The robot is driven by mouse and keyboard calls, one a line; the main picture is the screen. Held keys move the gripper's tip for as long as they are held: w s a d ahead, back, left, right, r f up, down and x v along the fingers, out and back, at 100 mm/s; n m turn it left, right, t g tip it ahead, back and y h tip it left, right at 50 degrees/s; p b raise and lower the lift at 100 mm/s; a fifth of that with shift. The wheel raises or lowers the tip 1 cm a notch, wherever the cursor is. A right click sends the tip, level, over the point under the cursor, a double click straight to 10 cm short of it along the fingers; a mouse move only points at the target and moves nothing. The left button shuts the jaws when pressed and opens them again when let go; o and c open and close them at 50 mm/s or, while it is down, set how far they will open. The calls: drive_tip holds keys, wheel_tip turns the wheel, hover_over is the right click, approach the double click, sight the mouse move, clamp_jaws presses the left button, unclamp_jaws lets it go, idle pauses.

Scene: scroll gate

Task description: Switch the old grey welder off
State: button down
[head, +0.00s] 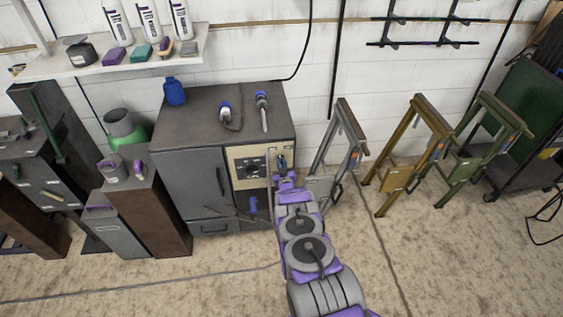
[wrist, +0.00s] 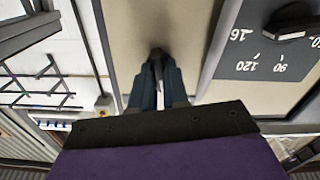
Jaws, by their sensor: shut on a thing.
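The old grey welder (head: 190,165) is a dark grey cabinet against the wall, with a beige control panel (head: 243,155) at its front right. The panel fills the middle of the wrist view (wrist: 185,25). A dark switch (wrist: 157,53) sticks out of the panel there. My gripper (head: 282,163) is at the right part of the panel. In the wrist view its blue-grey fingers (wrist: 158,72) are shut on the switch, which they partly hide. I cannot tell the switch's position. A black dial plate with a knob (wrist: 292,20) lies to the right of it.
Two tools with blue parts (head: 263,110) and a blue bottle (head: 174,92) stand or lie on the welder's top. Folding stands (head: 340,140) are close on the right. A brown block (head: 150,215) and a grey bin (head: 120,228) are on the left. The front floor is clear.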

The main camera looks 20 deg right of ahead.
drive_tip(key=n, duration=0.5)
drive_tip(key=shift+f, duration=0.15)
drive_tip(key=shift+n, duration=0.4)
drive_tip(key=c, duration=1.1)
unclamp_jaws()
drive_tip(key=shift+s, duration=0.15)
drive_tip(key=p+v, duration=0.4)
drive_tip(key=v, duration=1.3)
drive_tip(key=shift+a, duration=0.1)
